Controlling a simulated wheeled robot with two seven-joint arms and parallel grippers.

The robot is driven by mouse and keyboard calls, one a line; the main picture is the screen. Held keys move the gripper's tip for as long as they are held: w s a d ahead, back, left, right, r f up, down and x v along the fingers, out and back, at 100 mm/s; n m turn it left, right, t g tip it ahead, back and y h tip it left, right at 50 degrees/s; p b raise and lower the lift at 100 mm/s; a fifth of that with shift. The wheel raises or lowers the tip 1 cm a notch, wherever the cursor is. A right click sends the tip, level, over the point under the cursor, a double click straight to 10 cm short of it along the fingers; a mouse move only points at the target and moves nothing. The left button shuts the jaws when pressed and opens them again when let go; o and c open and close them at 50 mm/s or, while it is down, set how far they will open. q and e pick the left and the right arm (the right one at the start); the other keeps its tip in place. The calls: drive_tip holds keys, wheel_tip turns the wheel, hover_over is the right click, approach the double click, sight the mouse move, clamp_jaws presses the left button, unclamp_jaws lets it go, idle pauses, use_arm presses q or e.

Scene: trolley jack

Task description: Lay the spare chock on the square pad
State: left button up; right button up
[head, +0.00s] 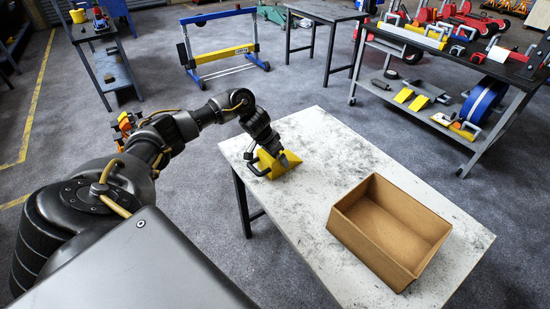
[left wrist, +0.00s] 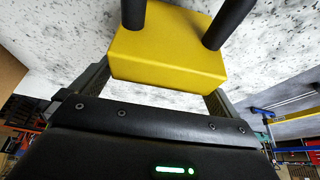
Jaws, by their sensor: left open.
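The yellow chock (head: 284,167) with a black handle lies on the near-left part of the pale, speckled table (head: 318,137). In the left wrist view the chock (left wrist: 168,52) fills the upper middle, with two dark handle bars rising from it. My left gripper (head: 279,154) is right over the chock and partly covers it. Its fingers are open, one on each side of the chock; whether they touch it I cannot tell. I cannot make out a square pad on the table. My right gripper is out of view.
An open, empty cardboard box (head: 391,228) stands on the right part of the table. Bare tabletop lies between it and the chock. A workbench with tools (head: 455,75) and more yellow chocks (head: 411,99) on its lower shelf stands at the back right.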

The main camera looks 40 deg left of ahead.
use_arm(q)
drive_tip(key=shift+w+f, duration=0.2)
drive_tip(key=shift+f, duration=0.2)
drive_tip(key=c, duration=1.4)
drive_tip(key=shift+r, duration=0.1)
drive_tip(key=shift+c, duration=0.2)
